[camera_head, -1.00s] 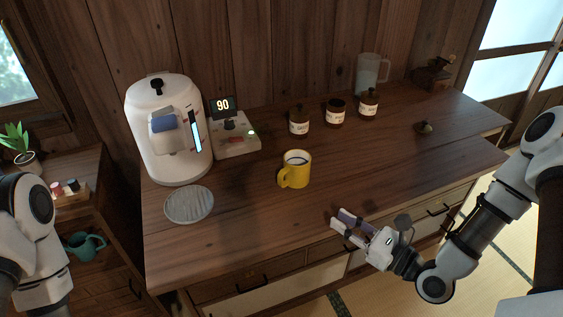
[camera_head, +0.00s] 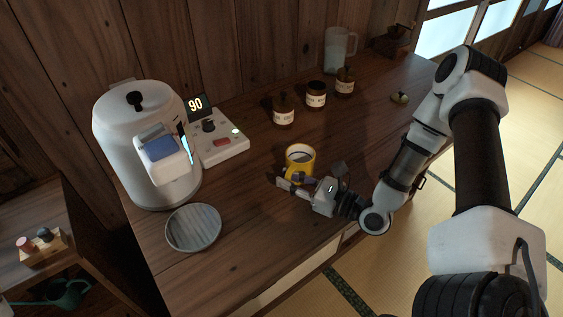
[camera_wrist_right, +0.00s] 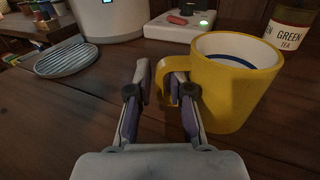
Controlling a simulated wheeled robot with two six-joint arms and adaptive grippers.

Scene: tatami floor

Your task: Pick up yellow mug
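The yellow mug (camera_head: 301,155) stands upright on the wooden counter, with a white inside. In the right wrist view the mug (camera_wrist_right: 235,95) is close, right of centre, with its handle (camera_wrist_right: 171,70) turned toward my fingers. My right gripper (camera_head: 291,181) is at the near side of the mug in the head view. In the wrist view the right gripper (camera_wrist_right: 165,90) is open, its fingers spread on either side of the handle. The right finger overlaps the lower handle; whether it touches cannot be told. My left gripper is out of view.
A white machine (camera_head: 145,145) and a round ridged plate (camera_head: 193,228) are at the left of the counter (camera_head: 245,265). A scale reading 90 (camera_head: 218,143) stands behind. The counter's front middle is clear.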

